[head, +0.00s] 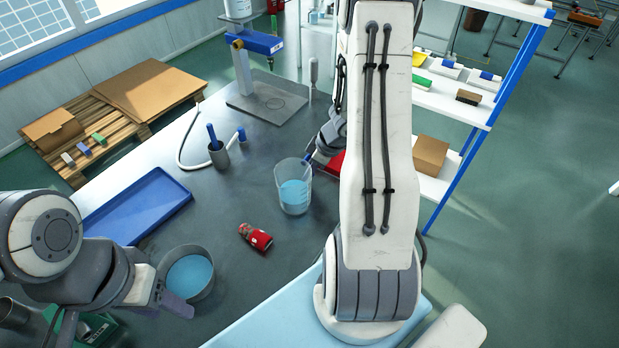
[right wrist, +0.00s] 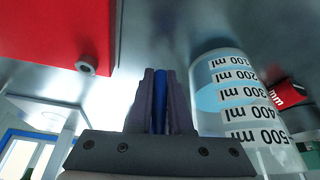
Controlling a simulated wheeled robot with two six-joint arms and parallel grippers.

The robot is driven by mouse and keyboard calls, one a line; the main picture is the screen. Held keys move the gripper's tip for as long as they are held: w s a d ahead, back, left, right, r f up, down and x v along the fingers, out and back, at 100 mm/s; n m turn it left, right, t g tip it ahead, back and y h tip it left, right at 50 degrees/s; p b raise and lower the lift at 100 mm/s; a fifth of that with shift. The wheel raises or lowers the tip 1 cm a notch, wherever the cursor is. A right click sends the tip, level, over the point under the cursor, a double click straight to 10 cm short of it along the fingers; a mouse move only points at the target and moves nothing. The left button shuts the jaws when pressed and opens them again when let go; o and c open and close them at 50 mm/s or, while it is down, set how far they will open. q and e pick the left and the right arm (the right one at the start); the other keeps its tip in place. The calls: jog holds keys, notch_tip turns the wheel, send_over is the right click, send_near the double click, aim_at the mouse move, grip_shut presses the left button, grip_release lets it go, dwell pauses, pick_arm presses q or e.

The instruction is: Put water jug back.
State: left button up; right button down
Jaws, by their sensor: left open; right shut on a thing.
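The water jug (head: 294,190) is a clear measuring beaker with blue water in it. It is upright over the middle of the grey bench; I cannot tell whether its base touches. It also shows in the right wrist view (right wrist: 225,85), with black ml markings. My right gripper (right wrist: 159,95) is shut on a blue upright part beside the jug, which looks like its handle. In the head view my right arm hides much of that gripper. My left gripper (head: 175,300) is open and empty, beside the round metal pot of water (head: 207,285) at the lower left.
A red box (head: 333,165) is partly hidden behind my right arm. A blue tray (head: 135,207), a cup with a blue-handled tool (head: 219,155) and a stand (head: 258,100) occupy the bench. Shelves (head: 455,100) stand right.

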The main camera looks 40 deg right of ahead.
jog(key=shift+f, duration=0.5)
pick_arm(q)
jog(key=shift+f, duration=0.25)
pick_arm(e)
jog(key=shift+r, duration=0.15)
jog(key=shift+f, duration=0.2)
jog(key=c, duration=0.8)
grip_release()
jog(key=shift+c, duration=0.2)
jog(key=shift+r, duration=0.1)
